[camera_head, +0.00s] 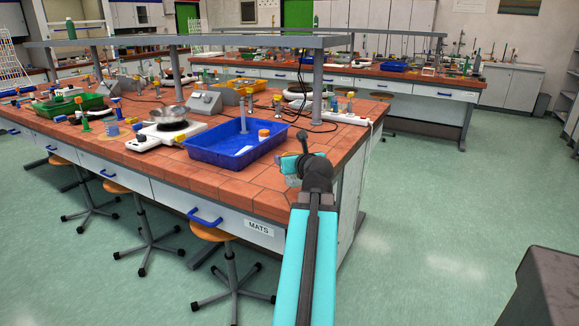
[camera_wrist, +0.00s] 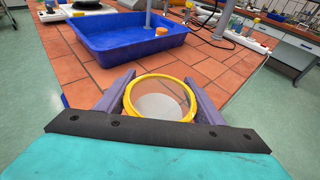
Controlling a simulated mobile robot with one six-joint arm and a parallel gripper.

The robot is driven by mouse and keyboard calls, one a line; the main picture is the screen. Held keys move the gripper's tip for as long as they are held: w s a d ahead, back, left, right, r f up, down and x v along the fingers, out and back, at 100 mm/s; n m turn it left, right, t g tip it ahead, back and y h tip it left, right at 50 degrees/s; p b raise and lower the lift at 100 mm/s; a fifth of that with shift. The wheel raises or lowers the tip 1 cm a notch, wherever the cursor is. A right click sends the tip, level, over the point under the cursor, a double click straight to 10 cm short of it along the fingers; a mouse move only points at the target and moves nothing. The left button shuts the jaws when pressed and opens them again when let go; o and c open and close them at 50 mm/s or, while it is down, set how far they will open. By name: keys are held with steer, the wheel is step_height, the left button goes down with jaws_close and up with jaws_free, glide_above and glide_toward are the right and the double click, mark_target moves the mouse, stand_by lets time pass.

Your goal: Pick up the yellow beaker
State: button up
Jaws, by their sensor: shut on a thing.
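The yellow beaker (camera_wrist: 160,80) shows in the wrist view as a clear vessel with a yellow rim, its mouth towards the camera. My gripper (camera_wrist: 160,92) has its two purple fingers on either side of it, shut on it. In the head view my gripper (camera_head: 292,172) is over the front right corner of the tiled bench (camera_head: 272,200). There the beaker is mostly hidden by my gripper. I cannot tell whether its base touches the tiles.
A blue tray (camera_head: 215,157) with an orange-capped container (camera_head: 264,136) stands behind my gripper. A hot plate (camera_head: 165,136) is left of it. A shelf (camera_head: 190,41) on posts spans the bench.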

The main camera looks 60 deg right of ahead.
steer(key=shift+s+a+r+b, duration=0.1)
steer(key=shift+s+a+b, duration=0.25)
steer(key=shift+s+b, duration=0.25)
steer(key=shift+s+a+b, duration=0.3)
steer(key=shift+s+b, duration=0.1)
steer(key=shift+s, duration=0.25)
